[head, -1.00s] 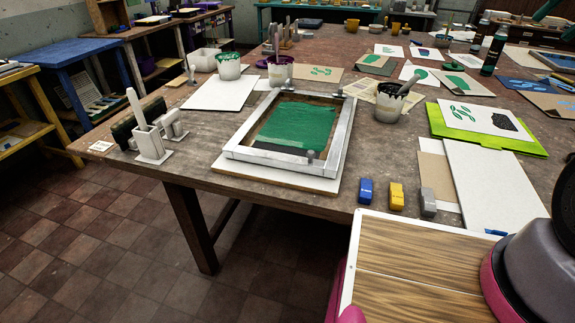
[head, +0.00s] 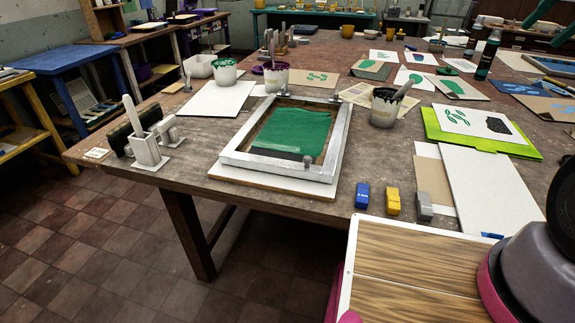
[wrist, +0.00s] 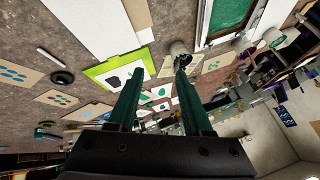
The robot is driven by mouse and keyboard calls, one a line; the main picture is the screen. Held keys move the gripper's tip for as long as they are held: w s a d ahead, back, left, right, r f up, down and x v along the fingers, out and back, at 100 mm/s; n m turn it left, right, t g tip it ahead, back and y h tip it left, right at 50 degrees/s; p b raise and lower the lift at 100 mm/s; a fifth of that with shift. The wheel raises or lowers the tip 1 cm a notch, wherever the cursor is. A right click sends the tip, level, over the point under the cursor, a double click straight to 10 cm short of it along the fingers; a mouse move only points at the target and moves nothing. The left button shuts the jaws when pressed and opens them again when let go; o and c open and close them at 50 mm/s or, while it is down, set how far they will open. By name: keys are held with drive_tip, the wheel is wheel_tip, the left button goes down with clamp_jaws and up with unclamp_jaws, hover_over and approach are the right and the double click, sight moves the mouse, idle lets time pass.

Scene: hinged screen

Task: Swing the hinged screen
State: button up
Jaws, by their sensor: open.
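The hinged screen (head: 229,158) lies flat on a white board near the front edge of the big wooden table in the head view. It has a pale metal frame around green mesh, a small knob on its near bar and hinge clamps at its far bar. In the wrist view part of its frame (wrist: 252,30) shows at the top right. My gripper (wrist: 162,62) is open and empty in the wrist view, its two dark green fingers apart. It is well away from the screen and touches nothing.
Ink pots (head: 385,108) stand beyond and right of the screen. A pale tool holder (head: 147,150) stands to its left. Blue, yellow and grey blocks (head: 393,201) sit to its right. A lime green sheet (head: 470,142) and papers cover the right side. Floor is clear at front left.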

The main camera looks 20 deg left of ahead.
drive_tip(key=w+a+f+g+h, duration=0.2)
drive_tip(key=w+a+f, duration=0.1)
drive_tip(key=w+f, duration=0.15)
drive_tip(key=n+t, duration=0.3)
drive_tip(key=n, duration=0.1)
hover_over(307, 159)
drive_tip(key=s, duration=0.6)
wheel_tip(307, 159, down, 26)
drive_tip(key=x, duration=0.8)
drive_tip(key=shift+w+f, duration=0.25)
drive_tip(key=shift+f, duration=0.05)
drive_tip(key=shift+c, duration=0.6)
clamp_jaws()
drive_tip(key=w+r, duration=0.3)
drive_tip(key=r, duration=1.1)
drive_tip(key=shift+w, duration=0.3)
